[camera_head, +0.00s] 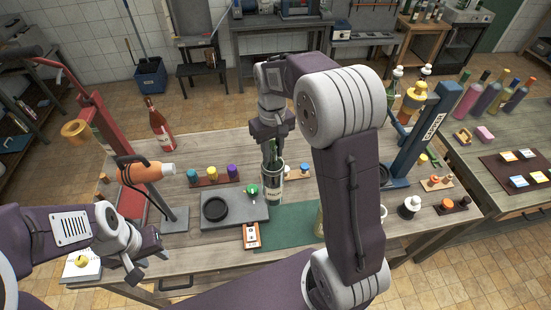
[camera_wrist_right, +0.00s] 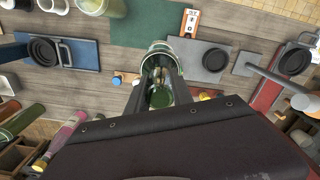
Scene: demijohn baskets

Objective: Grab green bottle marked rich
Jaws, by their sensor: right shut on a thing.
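A green bottle (camera_head: 273,186) with a pale label stands upright near the middle of the table in the head view; the label's wording is too small to read. My right gripper (camera_head: 272,147) comes down from above and is shut on its neck. In the right wrist view the green bottle (camera_wrist_right: 160,98) sits between the two fingers of my right gripper (camera_wrist_right: 158,88). My left gripper (camera_head: 145,256) is at the table's front left, with its fingers apart and empty, away from the bottle.
A grey plate with a black ring (camera_head: 214,209) is left of the bottle, and a green mat (camera_head: 288,228) lies in front. A red stand (camera_head: 98,120) holds a tilted orange bottle (camera_head: 146,172). A blue stand (camera_head: 425,130) is at the right. A red bottle (camera_head: 159,125) stands behind.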

